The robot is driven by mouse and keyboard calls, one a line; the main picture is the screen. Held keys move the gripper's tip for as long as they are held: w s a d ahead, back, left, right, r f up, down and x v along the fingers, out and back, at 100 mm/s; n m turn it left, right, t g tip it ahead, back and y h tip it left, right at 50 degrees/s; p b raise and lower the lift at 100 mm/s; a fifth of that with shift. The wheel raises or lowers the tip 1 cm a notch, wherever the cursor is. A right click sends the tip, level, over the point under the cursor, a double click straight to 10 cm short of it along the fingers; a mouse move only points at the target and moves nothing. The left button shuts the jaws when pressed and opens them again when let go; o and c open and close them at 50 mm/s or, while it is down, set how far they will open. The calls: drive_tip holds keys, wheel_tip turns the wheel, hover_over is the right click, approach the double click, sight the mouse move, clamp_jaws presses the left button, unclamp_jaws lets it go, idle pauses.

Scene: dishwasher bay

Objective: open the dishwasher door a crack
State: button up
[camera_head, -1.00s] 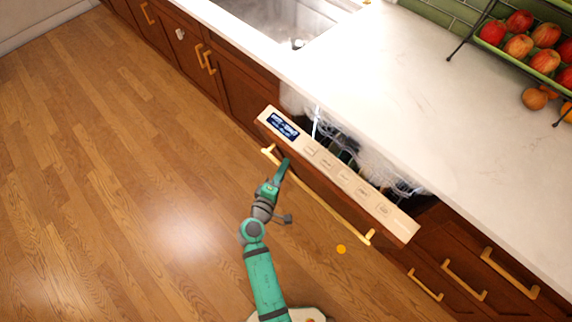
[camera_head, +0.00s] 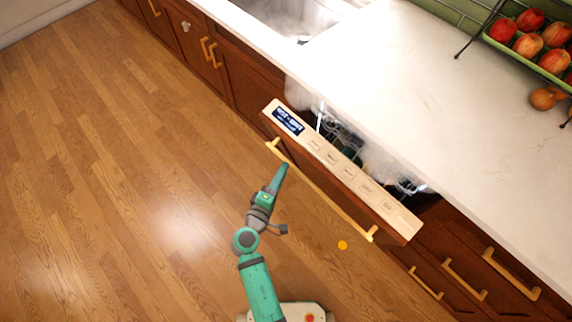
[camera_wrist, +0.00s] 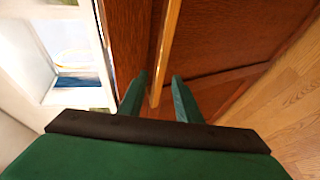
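The dishwasher door (camera_head: 345,171) stands ajar, its top tilted out from under the counter, with a gap showing the lit inside. Its pale control panel has a blue display at the left end. The long yellow handle (camera_head: 325,195) runs along the door front; it also shows in the wrist view (camera_wrist: 168,45). My gripper (camera_head: 283,168) is in front of the handle near its left end. In the wrist view my gripper (camera_wrist: 158,80) has its two green fingers apart, with the handle's line running between them. Whether they touch the handle cannot be told.
The white counter (camera_head: 400,90) overhangs the dishwasher, with a sink (camera_head: 290,15) at the far left and a fruit rack (camera_head: 525,55) at the right. Drawers with yellow handles (camera_head: 465,280) are to the right. The wooden floor (camera_head: 120,200) is clear.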

drive_tip(key=v, duration=0.5)
drive_tip(key=shift+s+a, duration=0.1)
drive_tip(key=shift+s, duration=0.15)
idle(0.9)
drive_tip(key=s+f+m+g+y, duration=0.1)
drive_tip(key=s+f+m+y, duration=0.15)
drive_tip(key=s, duration=0.45)
drive_tip(key=s+f+m+g+y, duration=0.1)
drive_tip(key=s+f+y, duration=0.1)
drive_tip(key=s+y, duration=0.35)
drive_tip(key=s+d+r+m+t+h, duration=0.1)
drive_tip(key=s+d+r+m+t, duration=0.1)
drive_tip(key=s+r+m, duration=0.6)
drive_tip(key=s+d+r, duration=0.1)
drive_tip(key=s+r, duration=0.2)
drive_tip(key=r, duration=0.4)
drive_tip(key=shift+s+r+m+t, duration=0.25)
drive_tip(key=shift+s+m+t, duration=0.1)
drive_tip(key=shift+s+t, duration=0.05)
